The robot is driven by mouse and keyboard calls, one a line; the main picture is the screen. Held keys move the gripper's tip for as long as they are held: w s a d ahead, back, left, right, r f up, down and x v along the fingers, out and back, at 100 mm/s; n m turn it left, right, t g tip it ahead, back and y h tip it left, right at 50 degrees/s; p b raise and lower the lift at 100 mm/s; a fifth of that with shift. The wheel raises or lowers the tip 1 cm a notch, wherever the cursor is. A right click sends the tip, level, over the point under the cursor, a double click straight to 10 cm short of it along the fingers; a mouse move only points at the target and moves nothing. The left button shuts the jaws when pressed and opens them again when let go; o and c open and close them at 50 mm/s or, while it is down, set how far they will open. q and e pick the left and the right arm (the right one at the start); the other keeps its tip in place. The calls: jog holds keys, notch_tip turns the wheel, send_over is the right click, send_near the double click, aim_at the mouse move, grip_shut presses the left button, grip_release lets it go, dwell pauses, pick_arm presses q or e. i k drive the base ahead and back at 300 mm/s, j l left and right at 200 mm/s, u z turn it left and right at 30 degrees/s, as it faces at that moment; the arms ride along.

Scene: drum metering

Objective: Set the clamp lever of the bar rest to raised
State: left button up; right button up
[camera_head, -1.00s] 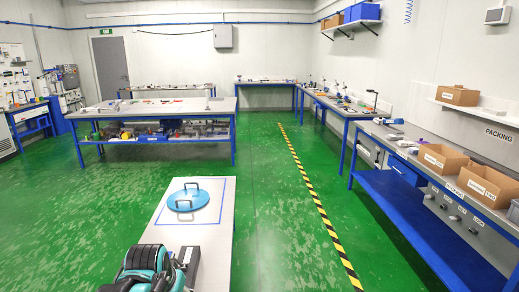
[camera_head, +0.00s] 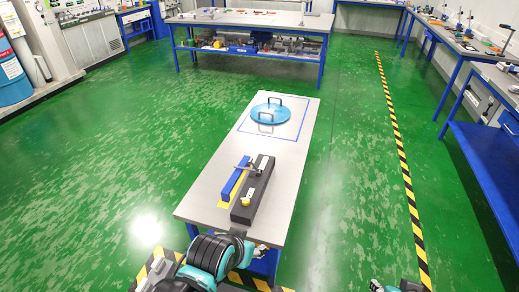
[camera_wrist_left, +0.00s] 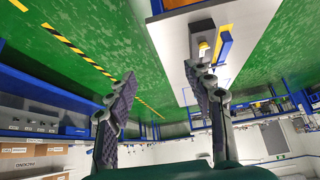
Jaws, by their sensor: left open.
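The bar rest (camera_head: 255,190) is a long black block on the near end of a narrow grey table. A blue bar (camera_head: 234,182) and a yellow strip lie along its left side. A small grey clamp lever (camera_head: 246,165) seems to lie near its far end; its exact position is too small to tell. The bar rest also shows at the top of the left wrist view (camera_wrist_left: 202,28). My left gripper (camera_wrist_left: 162,88) is open and empty, its two fingers spread, apart from the bar rest. My right gripper is out of view; only a bit of teal arm shows bottom right.
A blue round lid (camera_head: 270,113) with two handles lies at the far end of the narrow table (camera_head: 212,190). A cluttered workbench (camera_head: 250,20) stands behind, and blue benches stand at the right. Green floor is free on both sides, with a striped line (camera_head: 398,150) at right.

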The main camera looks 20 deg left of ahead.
aim_at(251, 161)
jog(key=i+l, duration=0.1)
jog(key=l, duration=0.2)
jog(key=i+l+u, duration=0.15)
jog(key=l, duration=0.15)
jog(key=i+l, duration=0.1)
jog(key=l, duration=0.2)
jog(key=i+l+u, duration=0.15)
jog(key=l, duration=0.2)
jog(key=i+l+u, duration=0.1)
jog(key=i, duration=0.3)
jog(key=i+l+u, duration=0.15)
jog(key=i, duration=0.25)
jog(key=i+l+u, duration=0.1)
jog(key=i, duration=0.3)
